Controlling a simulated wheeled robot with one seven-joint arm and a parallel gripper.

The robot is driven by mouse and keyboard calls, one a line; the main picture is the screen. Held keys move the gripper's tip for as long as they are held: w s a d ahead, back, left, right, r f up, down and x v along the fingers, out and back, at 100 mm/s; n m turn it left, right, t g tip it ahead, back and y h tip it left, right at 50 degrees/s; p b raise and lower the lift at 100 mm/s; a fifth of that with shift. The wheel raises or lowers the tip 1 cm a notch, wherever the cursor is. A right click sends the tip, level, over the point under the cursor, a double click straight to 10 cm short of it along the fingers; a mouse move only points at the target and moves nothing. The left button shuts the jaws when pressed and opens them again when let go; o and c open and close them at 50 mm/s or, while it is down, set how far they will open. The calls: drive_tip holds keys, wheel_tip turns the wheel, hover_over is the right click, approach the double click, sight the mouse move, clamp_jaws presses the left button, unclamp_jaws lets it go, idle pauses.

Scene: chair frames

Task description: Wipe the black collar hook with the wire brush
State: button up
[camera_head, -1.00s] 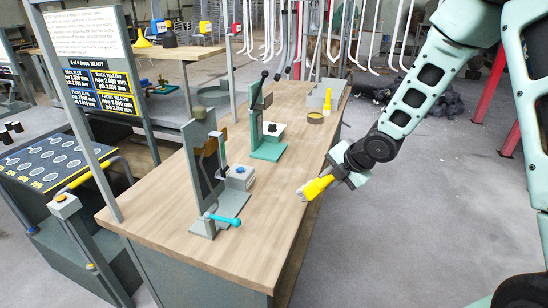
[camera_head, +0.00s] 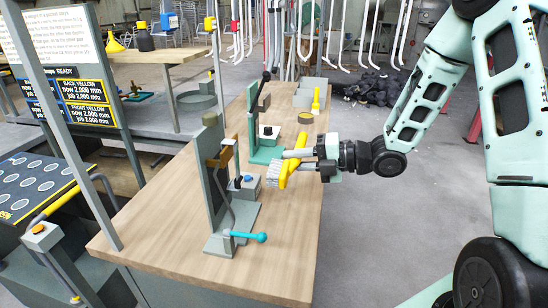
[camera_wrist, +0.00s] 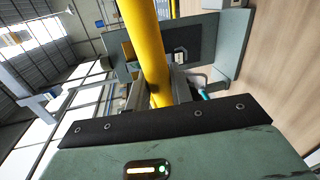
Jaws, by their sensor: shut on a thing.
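The wire brush has a yellow handle (camera_head: 289,167) and pale bristles (camera_head: 271,173) facing left. My gripper (camera_head: 300,160) is shut on the handle and holds the brush above the wooden bench. The yellow handle also crosses the upper middle of the wrist view (camera_wrist: 146,42). The bristles are left of my gripper, near the grey-green upright fixture, with a visible gap in the head view. A grey curved bar (camera_head: 222,200) shows on that fixture, below a brown block (camera_head: 221,157). I cannot tell which hook has the black collar.
The wooden bench (camera_head: 170,245) carries the front fixture (camera_head: 212,185) with a turquoise-tipped lever (camera_head: 248,236), a grey box with a blue button (camera_head: 245,186), and a second green fixture (camera_head: 266,152). Pale hooks hang at the back.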

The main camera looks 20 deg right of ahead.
drive_tip(key=r+x, duration=0.1)
drive_tip(key=x, duration=0.5)
drive_tip(key=shift+a, duration=0.25)
drive_tip(key=shift+w+a+r, duration=0.15)
drive_tip(key=shift+w+a, duration=0.55)
drive_tip(key=shift+a, duration=0.1)
idle(0.8)
drive_tip(key=shift+w+d+r+b, duration=0.55)
drive_tip(key=shift+w+r+b, duration=0.15)
drive_tip(key=shift+w, duration=0.15)
drive_tip(key=shift+w+d+r+b, duration=0.6)
drive_tip(key=shift+w+r, duration=0.1)
drive_tip(key=shift+w, duration=0.15)
idle(1.1)
